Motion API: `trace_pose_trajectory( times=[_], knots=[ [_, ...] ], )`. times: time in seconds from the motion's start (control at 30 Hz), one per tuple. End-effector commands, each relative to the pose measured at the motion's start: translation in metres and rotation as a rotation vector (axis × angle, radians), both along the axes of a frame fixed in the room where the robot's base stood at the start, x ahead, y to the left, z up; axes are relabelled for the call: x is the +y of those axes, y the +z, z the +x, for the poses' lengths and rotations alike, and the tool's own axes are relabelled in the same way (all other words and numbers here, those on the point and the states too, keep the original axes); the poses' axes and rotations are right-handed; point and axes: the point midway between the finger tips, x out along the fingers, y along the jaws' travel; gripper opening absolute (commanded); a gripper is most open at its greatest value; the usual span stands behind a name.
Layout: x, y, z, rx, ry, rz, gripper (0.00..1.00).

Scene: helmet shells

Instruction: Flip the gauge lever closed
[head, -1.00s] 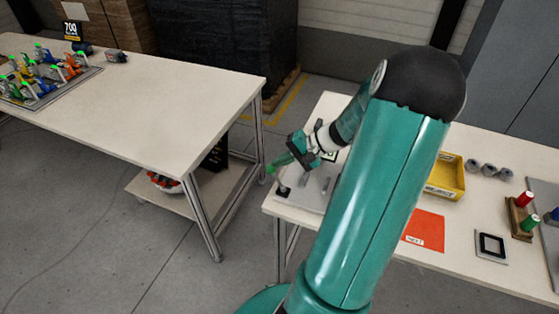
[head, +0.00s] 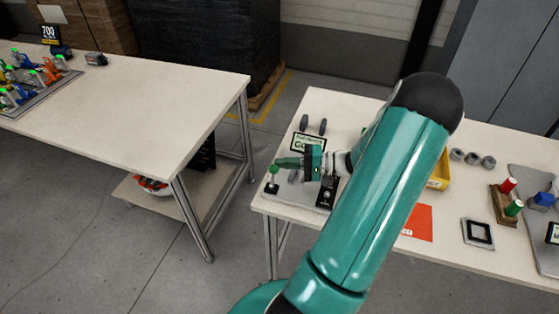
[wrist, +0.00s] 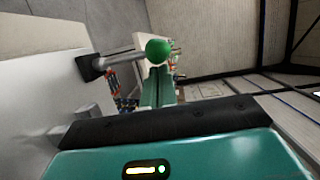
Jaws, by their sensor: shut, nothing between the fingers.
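The gauge lever is a grey rod with a green ball knob (head: 274,169), standing up from a small black base (head: 272,187) at the left end of the grey gauge plate (head: 309,197). In the wrist view the knob (wrist: 158,51), rod (wrist: 121,56) and black base (wrist: 90,67) show clearly. My gripper (head: 279,162) is shut and empty, lying about level beside the knob's upper part. In the wrist view the teal fingers (wrist: 158,72) end right by the knob. I cannot tell whether they touch it.
A display reading GO (head: 308,143) stands behind my gripper, with grey posts (head: 313,125) further back. A yellow bin (head: 439,172), an orange sheet (head: 418,222) and a black-framed square (head: 478,233) lie to the right. The left table (head: 150,110) stands across a gap.

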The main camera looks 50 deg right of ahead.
Motion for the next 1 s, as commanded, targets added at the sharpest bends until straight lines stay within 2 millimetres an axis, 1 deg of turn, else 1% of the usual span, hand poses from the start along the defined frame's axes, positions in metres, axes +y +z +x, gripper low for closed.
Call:
trace_pose_trajectory(
  times=[0.27,0.47,0.67,0.83,1.0],
  knots=[
    [-0.003,-0.006,-0.011,-0.125,0.003,0.048,0.0],
    [-0.004,-0.008,-0.015,-0.119,0.004,0.045,0.0],
    [-0.004,-0.008,-0.015,-0.118,0.005,0.044,0.0],
    [-0.007,-0.008,-0.009,-0.119,0.006,0.044,0.0],
    [-0.015,-0.009,0.009,-0.119,0.009,0.043,0.0]
  ],
)
